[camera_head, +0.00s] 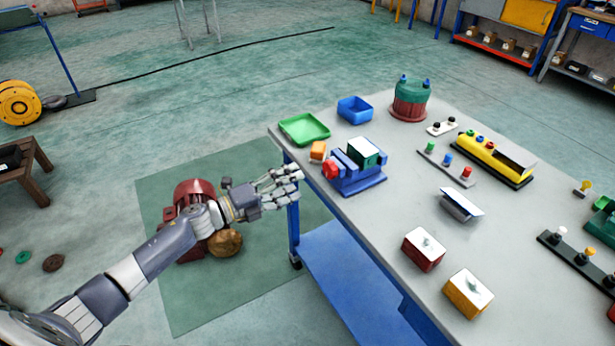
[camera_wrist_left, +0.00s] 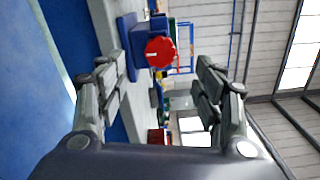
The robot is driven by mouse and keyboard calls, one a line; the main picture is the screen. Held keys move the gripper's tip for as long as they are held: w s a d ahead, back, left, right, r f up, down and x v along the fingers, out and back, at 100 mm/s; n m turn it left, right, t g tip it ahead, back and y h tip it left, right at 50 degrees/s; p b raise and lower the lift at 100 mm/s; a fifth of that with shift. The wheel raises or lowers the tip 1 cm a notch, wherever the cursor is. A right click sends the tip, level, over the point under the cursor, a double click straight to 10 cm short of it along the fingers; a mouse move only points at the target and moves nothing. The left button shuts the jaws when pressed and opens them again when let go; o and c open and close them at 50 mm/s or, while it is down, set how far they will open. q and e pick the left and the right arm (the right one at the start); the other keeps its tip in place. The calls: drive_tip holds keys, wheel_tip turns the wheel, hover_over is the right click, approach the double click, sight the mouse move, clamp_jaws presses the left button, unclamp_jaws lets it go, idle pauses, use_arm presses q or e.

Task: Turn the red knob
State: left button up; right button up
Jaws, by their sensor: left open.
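The red knob (camera_head: 330,170) sits on the left end of a blue block-shaped device (camera_head: 358,180) near the table's left edge. In the left wrist view the red knob (camera_wrist_left: 160,52) faces the camera, with a white mark on its front. My left gripper (camera_head: 292,186) is just left of the knob, beside the table edge, and apart from it. In the left wrist view my left gripper (camera_wrist_left: 160,95) is open and empty, with the knob showing beyond and between its fingers. My right gripper is not in view.
A red box (camera_head: 423,250) and a yellow box (camera_head: 467,293) are nearer. A dark red machine (camera_head: 195,192) is on the floor mat.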

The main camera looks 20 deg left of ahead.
use_arm(q)
drive_tip(key=shift+v, duration=1.2)
